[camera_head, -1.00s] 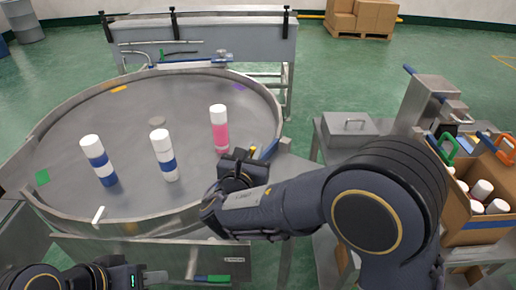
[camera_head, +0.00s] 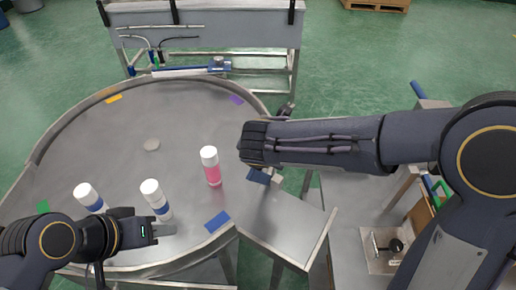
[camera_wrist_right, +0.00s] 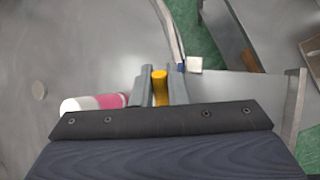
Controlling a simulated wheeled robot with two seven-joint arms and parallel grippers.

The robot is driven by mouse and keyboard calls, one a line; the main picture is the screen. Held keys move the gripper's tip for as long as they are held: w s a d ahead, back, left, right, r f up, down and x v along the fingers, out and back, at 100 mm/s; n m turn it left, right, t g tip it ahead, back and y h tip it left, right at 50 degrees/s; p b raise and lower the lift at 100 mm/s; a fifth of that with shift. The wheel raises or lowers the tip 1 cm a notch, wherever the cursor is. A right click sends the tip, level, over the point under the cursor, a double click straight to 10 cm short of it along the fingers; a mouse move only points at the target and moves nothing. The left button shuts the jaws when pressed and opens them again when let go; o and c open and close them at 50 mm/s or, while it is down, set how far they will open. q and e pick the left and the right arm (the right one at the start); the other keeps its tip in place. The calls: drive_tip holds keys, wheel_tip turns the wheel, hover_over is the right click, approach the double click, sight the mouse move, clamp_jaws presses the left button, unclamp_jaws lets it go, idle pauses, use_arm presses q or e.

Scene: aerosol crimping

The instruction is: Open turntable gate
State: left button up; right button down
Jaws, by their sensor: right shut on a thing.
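The round grey turntable (camera_head: 120,185) fills the left of the head view. Its raised rim stops near the chute (camera_head: 290,222), and between the two I see flat surface with no wall. My right gripper (camera_wrist_right: 160,78) is shut on a yellow handle (camera_wrist_right: 159,92) in the right wrist view. A small blue and off-white block (camera_wrist_right: 195,63) lies just beyond it. In the head view my right wrist hides the handle and most of the gate. My left gripper (camera_head: 168,230) is over the turntable's front, fingers pointing right; its opening is unclear.
A pink bottle with a white cap (camera_head: 211,166) stands nearest the chute. Two blue-banded white bottles, one in the middle (camera_head: 155,199) and one farther left (camera_head: 89,197), stand close to my left gripper. A grey bench (camera_head: 205,35) stands behind.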

drive_tip(key=w+d+g+y, duration=0.3)
drive_tip(key=w+d+g, duration=0.1)
drive_tip(key=w, duration=0.3)
drive_tip(key=shift+w+d+f+m+g, duration=0.15)
drive_tip(key=shift+w+f+m+g, duration=0.25)
drive_tip(key=shift+g, duration=0.5)
drive_tip(key=shift+f, duration=0.1)
drive_tip(key=shift+s, duration=0.1)
drive_tip(key=c, duration=1.5)
unclamp_jaws()
drive_tip(key=w+b+v, duration=0.1)
drive_tip(key=v, duration=0.6)
drive_tip(key=shift+s+r, duration=0.4)
drive_tip(key=shift+s, duration=0.15)
